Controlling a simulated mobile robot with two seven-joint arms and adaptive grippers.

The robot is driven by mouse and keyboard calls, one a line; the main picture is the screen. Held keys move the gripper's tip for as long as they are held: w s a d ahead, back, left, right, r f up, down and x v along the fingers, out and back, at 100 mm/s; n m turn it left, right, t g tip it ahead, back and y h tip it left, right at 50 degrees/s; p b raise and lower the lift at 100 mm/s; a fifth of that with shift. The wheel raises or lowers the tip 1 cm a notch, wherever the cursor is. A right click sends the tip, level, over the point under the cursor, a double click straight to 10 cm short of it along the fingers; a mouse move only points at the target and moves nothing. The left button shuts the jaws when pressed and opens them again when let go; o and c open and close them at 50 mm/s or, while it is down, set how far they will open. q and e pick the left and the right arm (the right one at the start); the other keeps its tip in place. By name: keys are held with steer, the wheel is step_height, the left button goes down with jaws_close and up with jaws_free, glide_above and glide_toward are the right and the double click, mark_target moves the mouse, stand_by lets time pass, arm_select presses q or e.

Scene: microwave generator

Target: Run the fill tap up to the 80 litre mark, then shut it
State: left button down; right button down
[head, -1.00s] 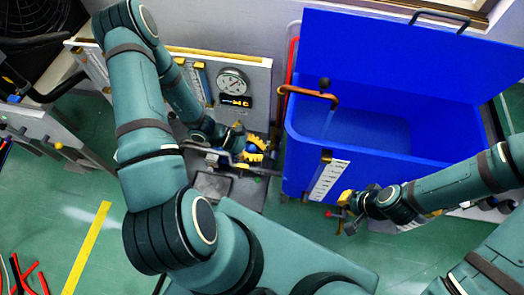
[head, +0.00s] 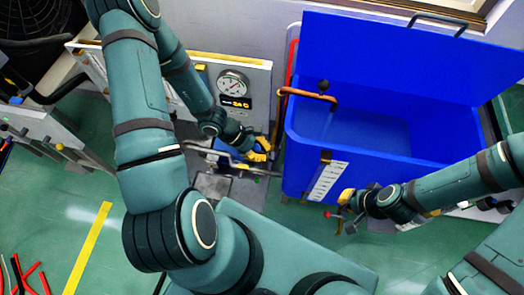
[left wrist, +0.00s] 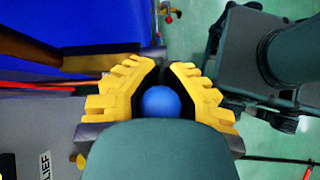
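The blue tank (head: 400,170) stands right of centre with its lid up. A white level scale (head: 328,181) is on its front; its marks are too small to read. A copper fill spout (head: 308,95) reaches over the tank's left rim, and no stream shows below it. My left gripper (head: 262,148) is left of the tank. In the left wrist view its yellow fingers (left wrist: 160,85) close around a blue ball knob (left wrist: 160,103). My right gripper (head: 345,212) is in front of the tank beside a red knob (head: 328,214); its finger gap is unclear.
A panel with a round gauge (head: 232,83) and a small display (head: 236,103) stands behind my left gripper. A dark knob (head: 324,85) is above the spout. Red cables (head: 30,275) lie on the floor at the lower left.

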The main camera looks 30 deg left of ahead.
arm_select(q)
steer(key=shift+r, duration=0.1)
steer(key=c, duration=1)
jaws_free()
steer(key=shift+c, duration=0.2)
steer(key=v, duration=1.2)
